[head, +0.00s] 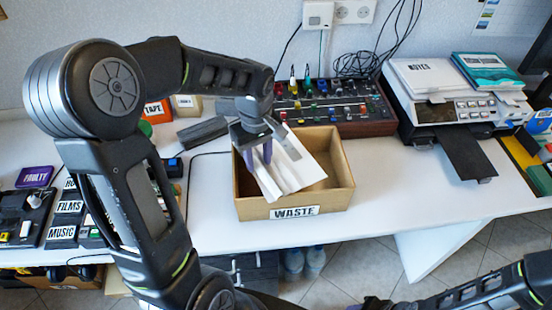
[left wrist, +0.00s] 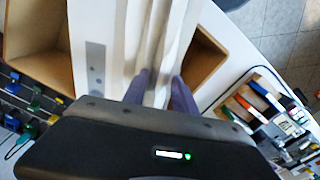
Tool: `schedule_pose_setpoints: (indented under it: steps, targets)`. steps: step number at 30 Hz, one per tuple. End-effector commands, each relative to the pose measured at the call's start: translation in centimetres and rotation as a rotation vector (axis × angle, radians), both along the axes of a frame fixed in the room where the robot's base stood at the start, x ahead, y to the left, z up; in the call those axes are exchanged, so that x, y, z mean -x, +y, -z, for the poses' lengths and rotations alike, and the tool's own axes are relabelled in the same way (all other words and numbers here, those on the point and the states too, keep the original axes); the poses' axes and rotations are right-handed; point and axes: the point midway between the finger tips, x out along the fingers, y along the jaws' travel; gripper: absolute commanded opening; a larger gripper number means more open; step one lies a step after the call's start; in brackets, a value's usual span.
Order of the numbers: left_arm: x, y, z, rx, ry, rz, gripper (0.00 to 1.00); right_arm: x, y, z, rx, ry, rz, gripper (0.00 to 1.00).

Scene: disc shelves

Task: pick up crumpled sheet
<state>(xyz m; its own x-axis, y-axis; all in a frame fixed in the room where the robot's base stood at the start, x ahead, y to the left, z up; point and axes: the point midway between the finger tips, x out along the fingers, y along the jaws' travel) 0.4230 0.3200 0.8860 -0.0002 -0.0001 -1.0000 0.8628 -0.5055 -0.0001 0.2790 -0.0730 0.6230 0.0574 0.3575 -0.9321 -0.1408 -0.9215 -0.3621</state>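A white sheet with creases (head: 292,165) leans at a slant at the cardboard box labelled WASTE (head: 326,207), partly inside it and partly across its left wall. My left gripper (head: 262,155) is over the left part of the box, with its purple fingers at the sheet. In the left wrist view the sheet (left wrist: 115,45) runs between the two fingers (left wrist: 162,88), which stand close on either side of a folded ridge. They look closed on it, though the contact is partly hidden. My right gripper is not in view; only part of my right arm shows at the bottom right.
A mixer board with knobs (head: 345,108) stands behind the box. A printer (head: 450,105) with a notes stack is at the right. Labelled trays (head: 65,207) are at the left. The table is clear right of the box (head: 400,185).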

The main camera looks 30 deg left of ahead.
Motion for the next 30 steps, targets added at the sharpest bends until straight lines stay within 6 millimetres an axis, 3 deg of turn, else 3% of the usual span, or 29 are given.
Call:
schedule_pose_setpoints:
  steps: [4, 16, 30]
  targets:
    - [-0.01, -0.01, -0.02, 0.000, 0.000, 0.000, 0.33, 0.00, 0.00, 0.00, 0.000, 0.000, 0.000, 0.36]
    - [-0.01, -0.01, -0.02, 0.000, 0.000, 0.000, 0.00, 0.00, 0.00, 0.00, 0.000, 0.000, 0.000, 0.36]
    - [-0.01, -0.01, -0.02, 0.000, 0.000, 0.000, 0.00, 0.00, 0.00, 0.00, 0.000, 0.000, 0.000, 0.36]
